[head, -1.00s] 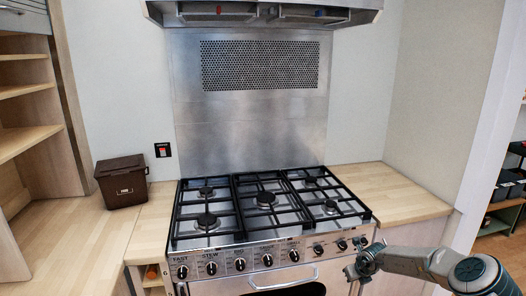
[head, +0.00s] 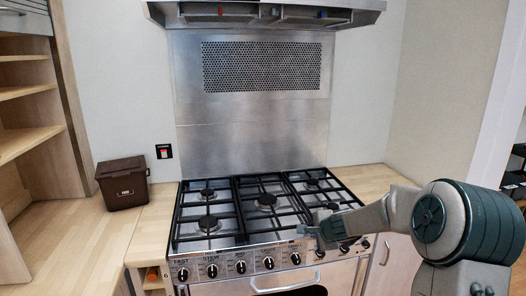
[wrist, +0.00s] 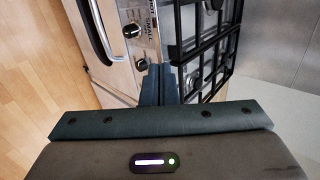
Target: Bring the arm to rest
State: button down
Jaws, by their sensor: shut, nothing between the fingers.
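My gripper (head: 306,230) is in front of the right part of the range cooker (head: 268,243), level with the front edge of its hob. My arm reaches in from the right of the head view and covers some of the right-hand knobs. In the wrist view the fingers of my gripper (wrist: 158,82) are together with nothing between them. Beyond them the wrist view shows the cooker's knobs, the oven door handle (wrist: 100,30) and the black pan supports (wrist: 205,50).
A dark brown box (head: 123,182) stands on the left wooden worktop (head: 80,232). Another worktop (head: 372,179) lies right of the hob. The extractor hood (head: 265,14) hangs above. Open shelves (head: 25,90) stand at the left. The hob has no pans on it.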

jog(key=s+a+r+n+g, duration=0.1)
jog(key=s+a+r+n, duration=0.15)
jog(key=s, duration=0.35)
jog(key=s+a+r+n+g, duration=0.1)
jog(key=s+a+r+n, duration=0.1)
jog(key=s+r+n, duration=0.3)
jog(key=s+a+r+n+g, duration=0.1)
jog(key=s+a+n, duration=0.15)
jog(key=s, duration=0.45)
jog(key=s+d+n+g+h, duration=0.1)
jog(key=s+d+n, duration=0.1)
jog(key=s, duration=0.8)
jog(key=s+d+n+g+h, duration=0.1)
jog(key=s+d+n, duration=0.2)
jog(key=s, duration=0.8)
jog(key=shift+d+n+g, duration=0.25)
jog(key=shift+n+g, duration=0.05)
jog(key=shift+n, duration=0.2)
